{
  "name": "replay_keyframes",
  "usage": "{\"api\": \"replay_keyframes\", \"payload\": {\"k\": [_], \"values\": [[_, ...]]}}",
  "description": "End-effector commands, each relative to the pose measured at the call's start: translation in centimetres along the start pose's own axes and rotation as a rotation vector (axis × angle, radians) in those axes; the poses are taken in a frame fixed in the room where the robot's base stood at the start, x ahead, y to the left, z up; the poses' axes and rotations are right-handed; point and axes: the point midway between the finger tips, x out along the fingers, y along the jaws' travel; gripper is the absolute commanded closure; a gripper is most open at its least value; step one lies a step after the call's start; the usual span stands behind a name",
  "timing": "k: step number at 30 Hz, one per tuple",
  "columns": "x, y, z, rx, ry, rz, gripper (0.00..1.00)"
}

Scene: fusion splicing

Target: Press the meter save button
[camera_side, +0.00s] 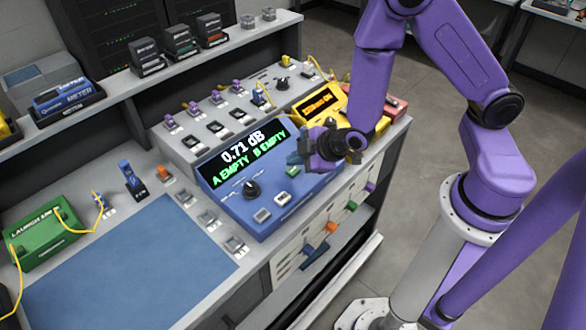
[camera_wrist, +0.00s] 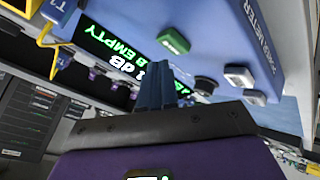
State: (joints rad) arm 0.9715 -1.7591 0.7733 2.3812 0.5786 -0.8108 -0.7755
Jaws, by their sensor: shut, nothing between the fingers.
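The blue power meter (camera_side: 240,218) sits on the bench, and its display (camera_side: 243,158) reads "0.71 dB", "A EMPTY" and "B EMPTY". Its sloped face carries a black knob (camera_side: 251,190), a green button (camera_side: 292,171) and two grey buttons (camera_side: 279,199) (camera_side: 262,214). I cannot read which is the save button. My gripper (camera_side: 295,158) is shut and empty, over the meter's right end close to the green button. In the wrist view, its fingers (camera_wrist: 155,78) appear just beside the green button (camera_wrist: 173,40). Contact cannot be told; the fingers hide part of the display.
A yellow device (camera_side: 322,102) stands behind my gripper. A green launch box (camera_side: 44,237) with yellow fibre and a blue mat (camera_side: 130,270) lie left of the meter. Small connectors line the raised ledge (camera_side: 185,150) behind. The mat is clear.

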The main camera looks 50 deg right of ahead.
Motion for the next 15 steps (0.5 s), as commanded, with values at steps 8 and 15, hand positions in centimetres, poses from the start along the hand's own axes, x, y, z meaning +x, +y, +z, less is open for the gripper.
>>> {"api": "replay_keyframes", "payload": {"k": [8,15], "values": [[0.42,-0.34,0.31,-0.002,0.000,-0.001,1.00],[0.60,-0.43,0.44,0.000,0.000,0.000,1.00]]}}
